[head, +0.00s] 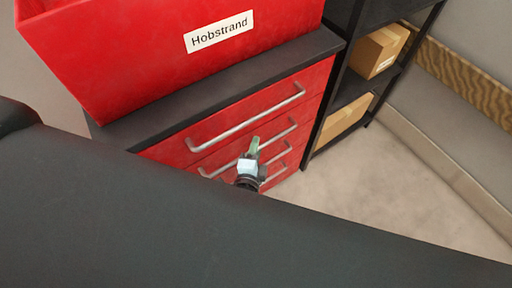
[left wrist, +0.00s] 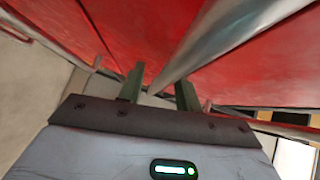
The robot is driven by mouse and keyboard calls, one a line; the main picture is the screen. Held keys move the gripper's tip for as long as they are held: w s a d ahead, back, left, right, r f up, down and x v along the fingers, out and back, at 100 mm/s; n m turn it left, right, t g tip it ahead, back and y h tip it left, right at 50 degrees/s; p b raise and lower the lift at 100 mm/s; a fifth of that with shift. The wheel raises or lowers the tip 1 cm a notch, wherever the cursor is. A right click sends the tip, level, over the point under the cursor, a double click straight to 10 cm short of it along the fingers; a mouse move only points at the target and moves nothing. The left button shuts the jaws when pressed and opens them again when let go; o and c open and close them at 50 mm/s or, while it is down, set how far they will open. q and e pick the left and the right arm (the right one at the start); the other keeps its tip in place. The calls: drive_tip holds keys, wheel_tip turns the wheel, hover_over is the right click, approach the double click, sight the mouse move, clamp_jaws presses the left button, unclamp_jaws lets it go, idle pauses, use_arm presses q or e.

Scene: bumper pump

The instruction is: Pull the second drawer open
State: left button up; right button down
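The red cabinet has a stack of drawers, each with a silver bar handle. The second drawer (head: 228,156) looks flush with the front. Its handle (head: 279,134) runs slanted across it. My left gripper (head: 254,146) is at the middle of this handle, covering part of it. In the left wrist view, the two greenish fingers (left wrist: 160,90) stand apart, with a silver bar handle (left wrist: 215,45) running to the gap between them. They do not look closed on it; contact cannot be told. My right gripper is not in view.
The top drawer's handle (head: 245,118) lies just above, and lower handles sit close below. A red bin labelled Hobstrand (head: 130,60) stands on the dark cabinet top (head: 150,124). A black shelf (head: 345,92) with cardboard boxes (head: 378,50) is at right. Floor (head: 380,185) right of the cabinet is clear.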

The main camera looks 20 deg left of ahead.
use_arm(q)
drive_tip(key=shift+w, duration=0.25)
clamp_jaws()
drive_tip(key=shift+s+f, duration=0.1)
idle(0.3)
